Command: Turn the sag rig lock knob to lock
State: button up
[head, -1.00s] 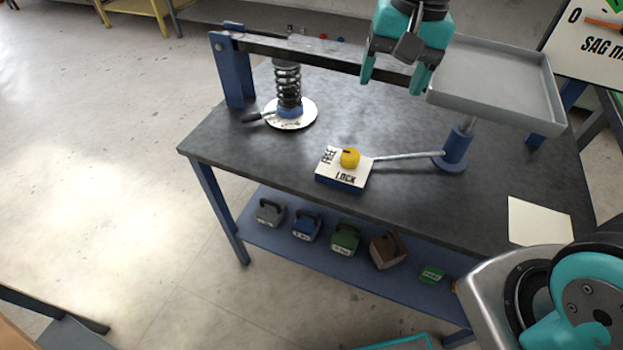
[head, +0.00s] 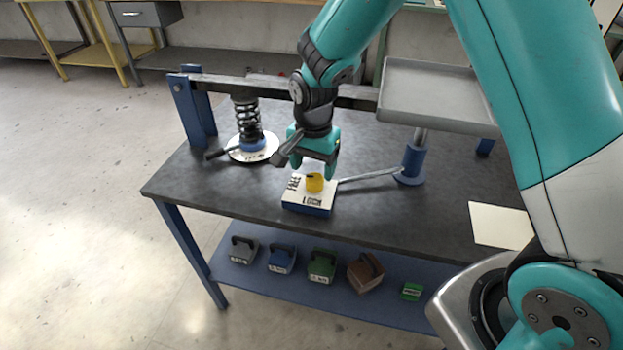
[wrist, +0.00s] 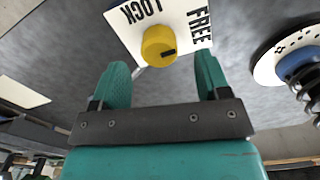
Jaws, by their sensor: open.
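The yellow lock knob (head: 315,183) sits on a white-topped blue block (head: 305,206) on the dark bench. It also shows in the wrist view (wrist: 158,45), where the white plate (wrist: 185,28) reads LOCK at upper left and FREE at right. A dark mark on the knob lies on its right side there, toward the FREE side. My gripper (head: 312,166) points down just above and behind the knob. Its two fingers are apart and empty in the wrist view (wrist: 161,70), with the knob just beyond the gap between them. I see no contact.
A rod (head: 368,175) runs from the block to a blue post (head: 411,163) under a grey tray (head: 440,93). A black spring (head: 248,120) stands at left under a dark beam. Several weights sit on the lower shelf (head: 235,272). A pale sheet (head: 500,225) lies at right.

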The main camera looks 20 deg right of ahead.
aim_at(313, 178)
jog(key=shift+f, duration=2.2)
jog(key=shift+c, duration=0.4)
jog(key=c, duration=0.8)
jog(key=shift+c, duration=0.2)
